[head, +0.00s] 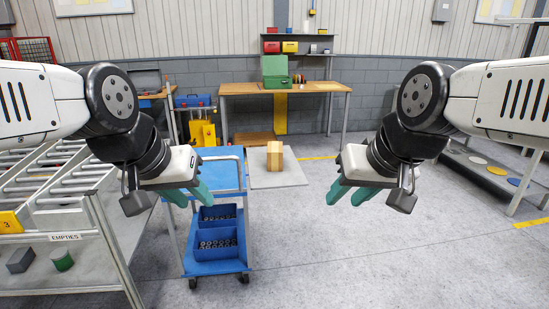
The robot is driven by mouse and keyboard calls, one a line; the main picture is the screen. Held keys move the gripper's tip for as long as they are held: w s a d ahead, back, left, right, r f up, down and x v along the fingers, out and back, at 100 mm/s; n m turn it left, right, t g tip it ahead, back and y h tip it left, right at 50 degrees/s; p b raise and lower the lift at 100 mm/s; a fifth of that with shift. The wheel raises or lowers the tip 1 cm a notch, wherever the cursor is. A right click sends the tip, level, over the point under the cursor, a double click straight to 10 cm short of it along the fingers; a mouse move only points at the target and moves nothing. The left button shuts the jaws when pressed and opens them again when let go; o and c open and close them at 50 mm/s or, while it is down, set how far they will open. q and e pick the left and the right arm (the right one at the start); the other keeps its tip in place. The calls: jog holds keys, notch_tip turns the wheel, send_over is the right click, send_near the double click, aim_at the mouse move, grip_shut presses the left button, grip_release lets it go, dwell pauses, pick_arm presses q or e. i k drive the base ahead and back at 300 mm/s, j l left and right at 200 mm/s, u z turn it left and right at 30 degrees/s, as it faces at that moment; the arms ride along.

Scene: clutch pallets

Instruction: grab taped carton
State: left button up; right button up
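The taped carton (275,156) is a small brown box with a lighter vertical strip. It stands upright on a grey board (292,180) beside the blue cart, near the middle of the head view. My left gripper (195,203) has teal fingers spread apart and empty, to the left of the carton and in front of the cart. My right gripper (343,203) is also open and empty, to the right of the carton. Neither gripper touches the carton.
The blue cart (229,165) has blue bins (217,240) of small parts on its lower shelf. A roller rack (68,236) labelled EMPTIES stands at left. A wooden workbench (310,87) with a green case (275,68) is behind.

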aim_at(274, 149)
jog(key=i+l+u, duration=0.15)
jog(key=i, duration=0.45)
jog(key=i+l+u, duration=0.15)
jog(key=i+l, duration=0.15)
jog(key=i, duration=0.3)
jog(key=i+l+u, duration=0.15)
jog(key=i+l, duration=0.2)
jog(key=i, duration=0.25)
jog(key=i+l+u, duration=0.2)
jog(key=i+l, duration=0.2)
jog(key=i, duration=0.15)
